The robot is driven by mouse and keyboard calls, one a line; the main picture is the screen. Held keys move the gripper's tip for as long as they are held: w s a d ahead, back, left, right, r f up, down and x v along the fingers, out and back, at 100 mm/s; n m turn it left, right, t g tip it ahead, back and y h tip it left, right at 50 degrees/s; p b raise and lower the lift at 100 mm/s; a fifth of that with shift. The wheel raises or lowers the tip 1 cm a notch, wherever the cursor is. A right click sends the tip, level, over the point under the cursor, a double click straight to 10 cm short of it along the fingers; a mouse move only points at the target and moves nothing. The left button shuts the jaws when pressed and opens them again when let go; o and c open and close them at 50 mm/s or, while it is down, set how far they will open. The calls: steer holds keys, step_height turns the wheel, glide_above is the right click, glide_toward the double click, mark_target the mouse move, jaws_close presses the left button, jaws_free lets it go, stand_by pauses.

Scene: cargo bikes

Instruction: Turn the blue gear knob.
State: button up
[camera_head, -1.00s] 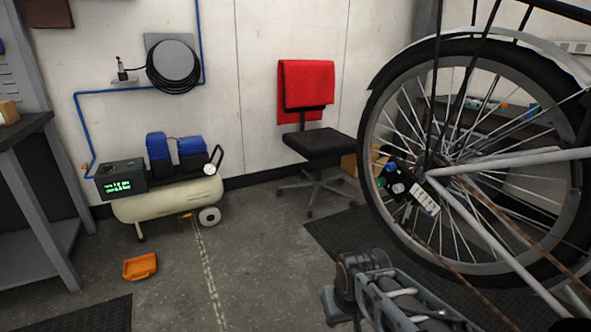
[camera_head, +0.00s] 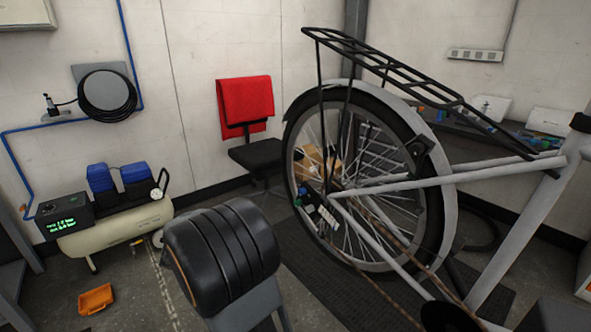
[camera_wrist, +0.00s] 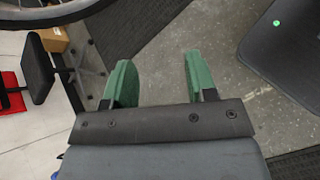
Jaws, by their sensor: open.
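A small dark panel (camera_head: 322,212) with coloured knobs sits beside the hub of the bike's rear wheel in the head view. A small blue knob (camera_head: 304,190) shows at its upper left, close to a green and a white one; its exact shape is too small to tell. My gripper (camera_wrist: 158,62) shows only in the wrist view. Its two green fingers are apart, with nothing between them but grey floor behind. It is clear of the knobs, which do not show in the wrist view. My arm stands left of the wheel in the head view.
The bike's rear wheel (camera_head: 432,160), rack (camera_head: 400,72) and pale frame tubes surround the panel. A black chair (camera_head: 256,153) with a red cloth (camera_head: 244,105) stands behind, by the wall. A compressor (camera_head: 115,228) and an orange tray (camera_head: 96,298) are at the left.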

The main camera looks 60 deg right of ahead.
mark_target(300, 193)
steer(key=w+d+r+n+g+h+p, duration=0.1)
steer(key=w+d+r+n+h+p, duration=0.2)
steer(key=d, duration=0.4)
steer(key=w+d+r+n+h+p, duration=0.1)
steer(key=d+r+n+h+p, duration=0.4)
steer(key=d, duration=0.3)
steer(key=x, duration=0.4)
steer(key=f+p+x, duration=0.1)
steer(key=x, duration=0.3)
steer(key=p+x, duration=0.1)
steer(key=x, duration=0.3)
steer(key=shift+w+d+f, duration=0.1)
steer(key=shift+d+f, duration=0.05)
steer(key=shift+s+d, duration=0.2)
steer(key=shift+d, duration=0.4)
steer(key=shift+c, duration=0.5)
